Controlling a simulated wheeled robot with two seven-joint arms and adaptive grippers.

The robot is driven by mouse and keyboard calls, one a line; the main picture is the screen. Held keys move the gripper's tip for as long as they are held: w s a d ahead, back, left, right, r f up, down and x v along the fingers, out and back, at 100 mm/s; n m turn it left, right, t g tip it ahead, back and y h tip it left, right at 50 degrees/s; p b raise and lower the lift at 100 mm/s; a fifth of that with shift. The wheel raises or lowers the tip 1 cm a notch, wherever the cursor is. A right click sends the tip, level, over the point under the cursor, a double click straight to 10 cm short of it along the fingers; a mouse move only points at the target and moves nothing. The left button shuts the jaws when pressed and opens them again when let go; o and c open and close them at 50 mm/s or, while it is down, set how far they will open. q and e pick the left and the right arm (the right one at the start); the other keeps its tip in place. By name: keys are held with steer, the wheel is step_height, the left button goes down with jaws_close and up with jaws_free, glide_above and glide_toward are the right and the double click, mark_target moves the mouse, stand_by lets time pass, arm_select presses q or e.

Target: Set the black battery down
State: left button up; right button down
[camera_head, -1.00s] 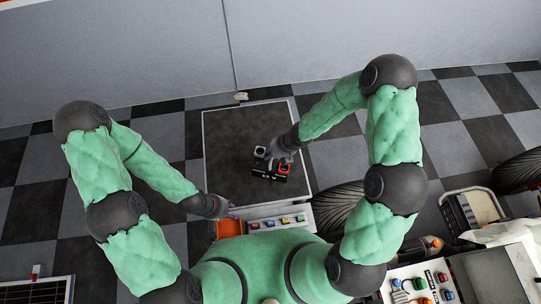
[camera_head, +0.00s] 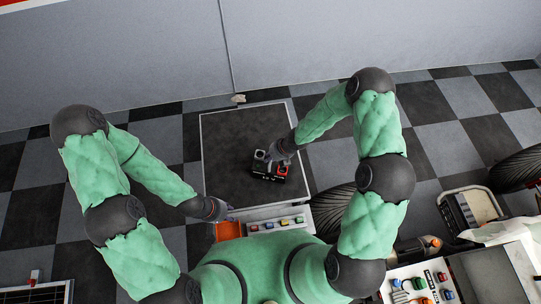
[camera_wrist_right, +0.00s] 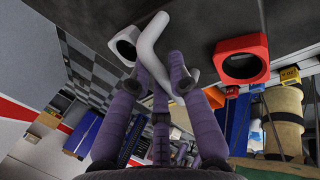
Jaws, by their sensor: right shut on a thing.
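The black battery (camera_head: 268,174) is over the dark top of the bench (camera_head: 228,150), right of its middle. It has a red terminal and a pale grey one. My right gripper (camera_head: 273,158) is above it. In the right wrist view, the purple fingers (camera_wrist_right: 165,75) are shut on the battery's grey curved handle (camera_wrist_right: 150,38), between the grey ring and the red terminal (camera_wrist_right: 242,60). I cannot tell whether the battery's underside touches the bench top. My left gripper (camera_head: 221,210) is at the bench's front left, apart from the battery; its fingers are too small to read.
An orange tray (camera_head: 228,230) and a strip with several coloured items (camera_head: 277,224) lie along the bench's near edge. A tyre (camera_head: 335,207) stands to the right. The bench top left of and behind the battery is bare.

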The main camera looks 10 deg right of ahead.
steer(key=shift+w, duration=0.15)
steer(key=c, duration=1.2)
jaws_free()
steer(key=shift+s, duration=0.2)
steer(key=shift+o, duration=0.2)
steer(key=shift+r, duration=0.1)
steer(key=shift+d+r, duration=0.15)
steer(key=shift+r, duration=0.2)
steer(key=p+v, duration=0.5)
steer(key=v, duration=0.6)
steer(key=s+a+f+m+g, duration=0.1)
steer(key=s+a+f+m, duration=0.1)
steer(key=s+m, duration=0.7)
steer(key=s+a+f+m+g, duration=0.1)
steer(key=s+m, duration=0.8)
steer(key=m, duration=1.5)
steer(key=shift+a+f+m, duration=0.3)
steer(key=shift+a+f, duration=0.3)
steer(key=shift+f, duration=0.1)
